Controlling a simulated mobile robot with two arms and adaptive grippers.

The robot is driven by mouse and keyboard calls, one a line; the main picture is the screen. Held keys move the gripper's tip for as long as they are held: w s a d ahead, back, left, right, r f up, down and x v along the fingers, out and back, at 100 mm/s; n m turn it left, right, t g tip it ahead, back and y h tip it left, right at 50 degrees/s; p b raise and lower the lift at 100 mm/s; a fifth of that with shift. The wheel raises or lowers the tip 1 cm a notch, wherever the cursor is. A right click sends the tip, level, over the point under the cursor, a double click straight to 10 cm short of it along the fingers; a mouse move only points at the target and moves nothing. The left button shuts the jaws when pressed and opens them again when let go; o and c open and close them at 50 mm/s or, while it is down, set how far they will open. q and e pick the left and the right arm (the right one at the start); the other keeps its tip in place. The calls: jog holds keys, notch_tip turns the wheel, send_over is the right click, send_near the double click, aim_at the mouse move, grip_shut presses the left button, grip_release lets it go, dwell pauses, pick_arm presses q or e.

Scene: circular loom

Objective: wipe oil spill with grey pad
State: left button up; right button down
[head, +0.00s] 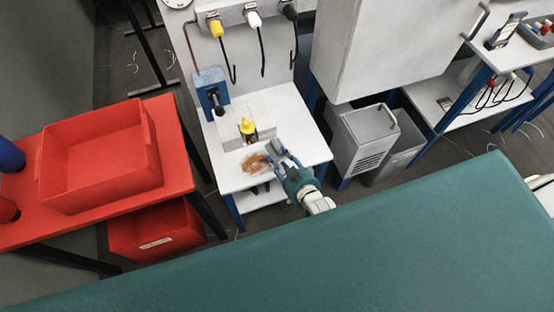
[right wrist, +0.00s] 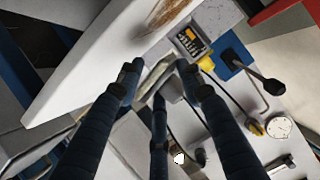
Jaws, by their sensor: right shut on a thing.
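The oil spill (head: 256,163) is a brown smear near the front of the white bench top (head: 230,182). It also shows at the top of the right wrist view (right wrist: 165,12). My right gripper (head: 280,157) is just right of the spill, at the bench's right part. Its fingers are shut on the grey pad (head: 276,146); in the right wrist view the pad (right wrist: 153,78) shows between the fingertips. I cannot tell whether the pad touches the bench. My left gripper is not in view.
A small yellow-topped device (head: 247,127) stands behind the spill. A blue box with a black knob (head: 212,90) is at the bench's left. Left of the bench, a red bin (head: 100,165) stands on a red table. A grey bin (head: 365,140) stands on the right.

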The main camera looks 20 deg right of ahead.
jog(key=shift+a, duration=0.1)
notch_tip(320, 180, up, 6)
jog(key=p, duration=0.5)
jog(key=shift+p, duration=0.35)
notch_tip(320, 180, up, 3)
jog(key=p, duration=0.3)
jog(key=shift+r, duration=0.1)
